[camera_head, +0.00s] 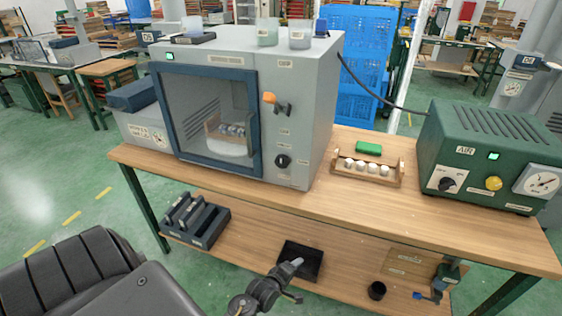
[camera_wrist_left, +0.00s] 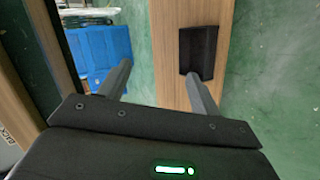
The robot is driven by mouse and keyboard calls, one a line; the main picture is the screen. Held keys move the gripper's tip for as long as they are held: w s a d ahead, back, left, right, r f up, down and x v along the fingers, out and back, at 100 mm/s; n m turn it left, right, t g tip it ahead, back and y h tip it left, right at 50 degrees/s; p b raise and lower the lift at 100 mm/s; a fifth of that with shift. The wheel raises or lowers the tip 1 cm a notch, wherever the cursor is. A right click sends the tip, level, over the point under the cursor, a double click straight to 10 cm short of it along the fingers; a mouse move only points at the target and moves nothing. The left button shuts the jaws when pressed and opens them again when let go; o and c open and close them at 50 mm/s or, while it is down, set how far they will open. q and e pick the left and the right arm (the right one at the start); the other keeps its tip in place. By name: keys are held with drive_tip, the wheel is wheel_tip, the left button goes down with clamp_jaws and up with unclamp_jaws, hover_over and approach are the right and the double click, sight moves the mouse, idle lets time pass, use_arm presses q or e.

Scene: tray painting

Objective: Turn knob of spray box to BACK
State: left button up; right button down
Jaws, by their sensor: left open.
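The spray box (camera_head: 318,100) is a grey cabinet with a dark-framed glass door, standing on the wooden table. Its black round knob (camera_head: 283,160) is low on the front panel, right of the door, with small labels around it. The knob's pointer is too small to read. My left gripper (camera_head: 296,268) is below and in front of the knob, apart from it, near the table's front edge. In the left wrist view its two grey fingers (camera_wrist_left: 157,70) are spread and empty. A label reading BACK (camera_wrist_left: 6,136) shows at that view's left edge. My right gripper is not in view.
A wooden rack of white pieces (camera_head: 367,182) and a green control box (camera_head: 500,135) stand to the right. The lower shelf holds a black tray (camera_head: 313,262) and a dark rack (camera_head: 200,232).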

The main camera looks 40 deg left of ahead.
use_arm(q)
drive_tip(key=w+a+r+n+t+y, duration=0.1)
drive_tip(key=w+a+r+n+t, duration=0.2)
drive_tip(key=r, duration=0.6)
drive_tip(key=w+a+r+n+y, duration=0.15)
drive_tip(key=a+r+n, duration=0.25)
drive_tip(key=r, duration=0.5)
drive_tip(key=n+t+y+p, duration=0.1)
drive_tip(key=n+t+y, duration=0.2)
drive_tip(key=n, duration=0.4)
approach(281, 164)
drive_tip(key=p+x, duration=0.1)
drive_tip(key=x, duration=0.8)
drive_tip(key=shift+w+p, duration=0.15)
drive_tip(key=shift+p, duration=0.2)
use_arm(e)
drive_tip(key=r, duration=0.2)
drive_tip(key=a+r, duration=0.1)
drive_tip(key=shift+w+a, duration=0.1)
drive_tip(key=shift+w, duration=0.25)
use_arm(q)
drive_tip(key=shift+c, duration=1.1)
drive_tip(key=c, duration=0.8)
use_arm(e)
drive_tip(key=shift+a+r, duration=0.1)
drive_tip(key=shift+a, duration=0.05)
